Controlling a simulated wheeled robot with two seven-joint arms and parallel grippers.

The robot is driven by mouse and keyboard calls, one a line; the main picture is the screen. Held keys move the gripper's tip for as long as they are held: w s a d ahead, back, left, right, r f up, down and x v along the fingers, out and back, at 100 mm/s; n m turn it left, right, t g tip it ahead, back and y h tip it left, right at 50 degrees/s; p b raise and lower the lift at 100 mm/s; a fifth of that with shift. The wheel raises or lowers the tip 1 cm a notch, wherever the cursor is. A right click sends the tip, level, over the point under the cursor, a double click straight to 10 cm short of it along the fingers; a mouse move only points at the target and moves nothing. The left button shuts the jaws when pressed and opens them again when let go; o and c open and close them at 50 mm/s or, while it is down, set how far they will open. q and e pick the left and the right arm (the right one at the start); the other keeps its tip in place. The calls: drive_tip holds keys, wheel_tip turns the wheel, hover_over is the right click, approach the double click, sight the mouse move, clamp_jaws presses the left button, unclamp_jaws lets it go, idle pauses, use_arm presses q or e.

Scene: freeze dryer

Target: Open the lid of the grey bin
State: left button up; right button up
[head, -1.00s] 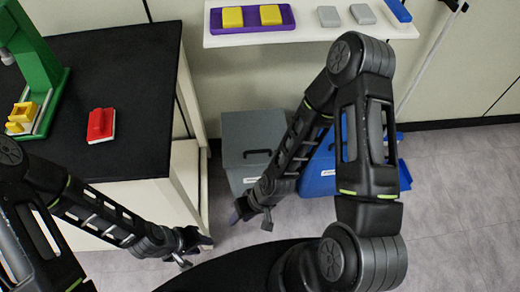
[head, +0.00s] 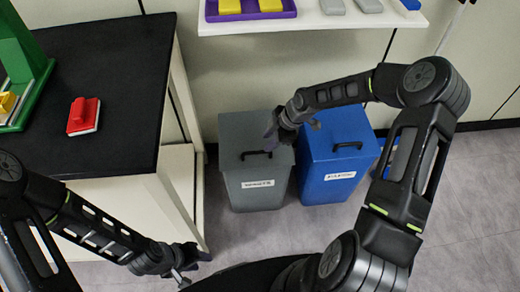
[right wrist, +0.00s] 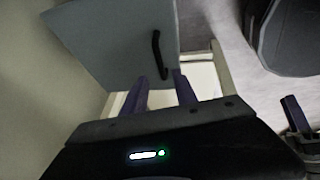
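The grey bin (head: 258,188) stands on the floor beside the black-topped table, its lid (head: 240,130) down. A black handle (head: 256,154) lies on the lid. In the right wrist view the grey lid (right wrist: 105,40) and its dark handle (right wrist: 158,55) lie just beyond the fingertips. My right gripper (head: 272,130) is over the back right part of the lid; in the right wrist view its fingers (right wrist: 160,86) are apart with nothing between them. My left gripper (head: 190,262) is low by the table's near corner, away from the bin; its opening is unclear.
A blue bin (head: 335,160) with a closed lid stands close on the grey bin's right. A white shelf (head: 310,24) is above and behind the bins. Floor in front is clear.

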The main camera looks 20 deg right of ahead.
sight(258, 152)
drive_tip(key=x, duration=0.7)
drive_tip(key=shift+a+f+b, duration=0.2)
drive_tip(key=shift+f+b, duration=0.05)
drive_tip(key=shift+b, duration=0.1)
drive_tip(key=shift+c, duration=0.2)
clamp_jaws()
idle(0.9)
